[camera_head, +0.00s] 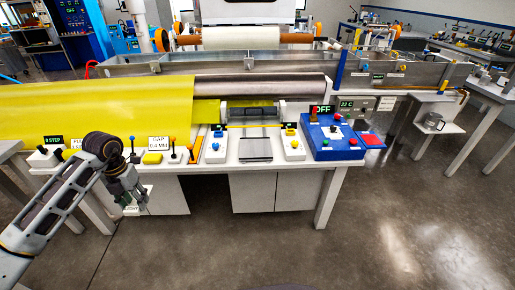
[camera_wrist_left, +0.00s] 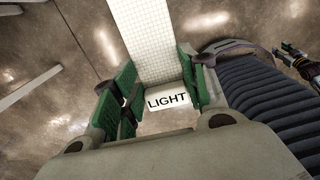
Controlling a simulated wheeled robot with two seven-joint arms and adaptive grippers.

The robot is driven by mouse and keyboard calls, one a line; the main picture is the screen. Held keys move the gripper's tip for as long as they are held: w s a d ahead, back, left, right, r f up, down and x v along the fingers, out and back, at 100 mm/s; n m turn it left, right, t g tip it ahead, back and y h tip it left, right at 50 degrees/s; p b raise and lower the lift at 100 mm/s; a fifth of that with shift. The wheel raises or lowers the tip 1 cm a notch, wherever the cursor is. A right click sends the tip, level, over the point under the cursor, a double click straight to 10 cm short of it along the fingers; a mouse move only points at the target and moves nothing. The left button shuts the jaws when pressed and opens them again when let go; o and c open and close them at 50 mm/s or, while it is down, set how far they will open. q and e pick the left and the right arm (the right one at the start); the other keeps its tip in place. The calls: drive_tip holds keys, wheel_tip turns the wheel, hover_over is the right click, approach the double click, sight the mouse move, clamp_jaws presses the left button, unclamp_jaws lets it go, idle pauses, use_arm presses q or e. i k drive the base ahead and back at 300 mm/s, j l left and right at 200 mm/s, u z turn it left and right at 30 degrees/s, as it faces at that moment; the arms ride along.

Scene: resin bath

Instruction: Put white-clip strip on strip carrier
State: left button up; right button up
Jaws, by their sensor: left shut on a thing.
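My left gripper (camera_head: 142,203) hangs in front of the table's left front edge in the head view. In the left wrist view its green-padded fingers (camera_wrist_left: 158,95) are closed about the white clip end of a pale gridded strip (camera_wrist_left: 140,35). A white tag reading LIGHT (camera_wrist_left: 167,101) sits at that end; the tag also shows beside the gripper in the head view (camera_head: 132,209). The strip's body is hard to make out in the head view. I cannot tell for certain which fixture is the strip carrier. My right gripper is not in view.
A yellow sheet (camera_head: 100,108) runs along the back left. A long metal trough (camera_head: 300,62) stands behind. Floor in front is clear.

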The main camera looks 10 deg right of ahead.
sight(255, 147)
drive_tip(key=i+l, duration=0.2)
drive_tip(key=l, duration=0.15)
drive_tip(key=i+l, duration=0.2)
drive_tip(key=l, duration=0.2)
drive_tip(key=i+l, duration=0.2)
drive_tip(key=l, duration=0.15)
drive_tip(key=i+l, duration=0.2)
drive_tip(key=l, duration=0.15)
drive_tip(key=i+l, duration=0.2)
drive_tip(key=l, duration=0.2)
drive_tip(key=i+l, duration=0.2)
drive_tip(key=l, duration=0.15)
